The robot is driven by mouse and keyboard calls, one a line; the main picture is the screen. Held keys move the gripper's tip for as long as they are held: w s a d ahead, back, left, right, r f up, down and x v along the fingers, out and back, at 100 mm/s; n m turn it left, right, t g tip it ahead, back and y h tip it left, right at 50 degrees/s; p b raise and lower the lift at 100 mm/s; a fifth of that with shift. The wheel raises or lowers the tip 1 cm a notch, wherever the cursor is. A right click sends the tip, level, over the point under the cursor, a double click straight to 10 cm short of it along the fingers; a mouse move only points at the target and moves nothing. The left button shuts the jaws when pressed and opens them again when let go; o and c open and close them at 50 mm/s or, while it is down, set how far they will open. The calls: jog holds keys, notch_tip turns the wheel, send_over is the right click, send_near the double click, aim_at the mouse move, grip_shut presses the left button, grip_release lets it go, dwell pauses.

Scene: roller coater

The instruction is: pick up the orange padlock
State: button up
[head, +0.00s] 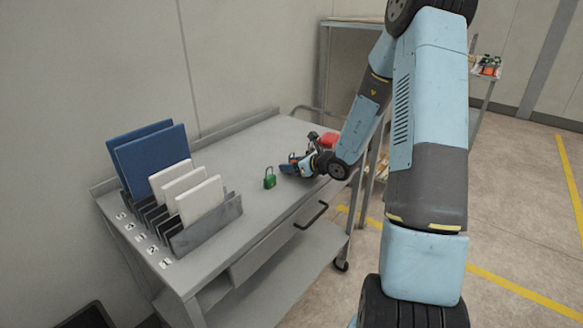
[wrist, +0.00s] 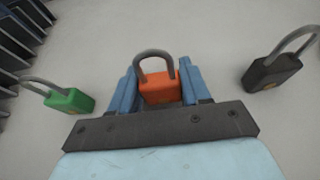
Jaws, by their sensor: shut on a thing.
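The orange padlock (wrist: 160,88) has a grey shackle and sits between the two blue fingers of my gripper (wrist: 161,86) in the wrist view. The fingers are shut on its body, one on each side. In the head view my gripper (head: 290,166) is low over the grey cart top. The padlock is mostly hidden there. I cannot tell whether the padlock touches the cart top.
A green padlock (wrist: 70,100) lies left of my gripper and a black padlock (wrist: 272,72) right of it. The green one also shows in the head view (head: 270,181). A rack (head: 220,220) with blue and white panels stands at the cart's left. A red object (head: 329,140) is behind my gripper.

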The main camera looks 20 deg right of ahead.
aim_at(291, 161)
jog(key=shift+r, duration=0.15)
jog(key=shift+c, duration=0.2)
jog(key=shift+r, duration=0.25)
notch_tip(291, 161, up, 2)
jog(key=shift+r, duration=0.15)
jog(key=s+d+r, duration=0.3)
jog(key=s+r, duration=0.7)
jog(key=s, duration=0.3)
jog(key=shift+s, duration=0.35)
